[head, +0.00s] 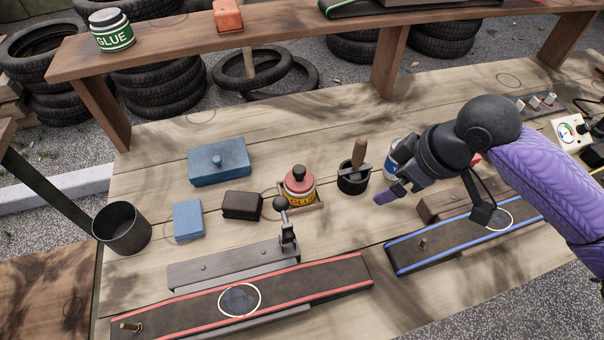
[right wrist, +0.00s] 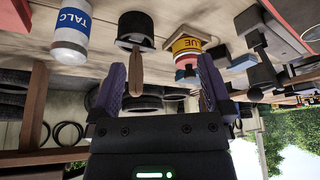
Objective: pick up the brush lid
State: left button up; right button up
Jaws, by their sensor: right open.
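The brush lid (head: 299,180), red with a dark round knob, sits on a yellow glue pot (head: 301,196) in the middle of the bench. In the right wrist view, which is upside down, the glue pot (right wrist: 190,44) shows partly behind one finger. My right gripper (head: 388,194) is open, above the bench to the right of the pot and apart from it. In the wrist view, its purple fingers (right wrist: 159,88) have a wooden handle (right wrist: 136,72) showing between them. My left gripper is not in view.
A black cup (head: 353,184) holds the wooden handle, between the pot and my right gripper. A talc bottle (right wrist: 72,30) stands close by. A toggle clamp (head: 287,235) rises in front of the pot. Blue and black blocks lie left. A shelf (head: 290,35) spans the back.

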aim_at(299, 180)
jog(key=l+u, duration=0.25)
jog(key=k+u, duration=0.1)
jog(key=u, duration=0.15)
jog(key=l+u, duration=0.25)
jog(key=u, duration=0.15)
jog(key=l+u, duration=0.25)
jog(key=u, duration=0.2)
jog(key=k+l+u, duration=0.15)
jog(key=u, duration=0.25)
jog(key=k+l+u, duration=0.1)
jog(key=l+u, duration=0.3)
jog(key=j, duration=0.1)
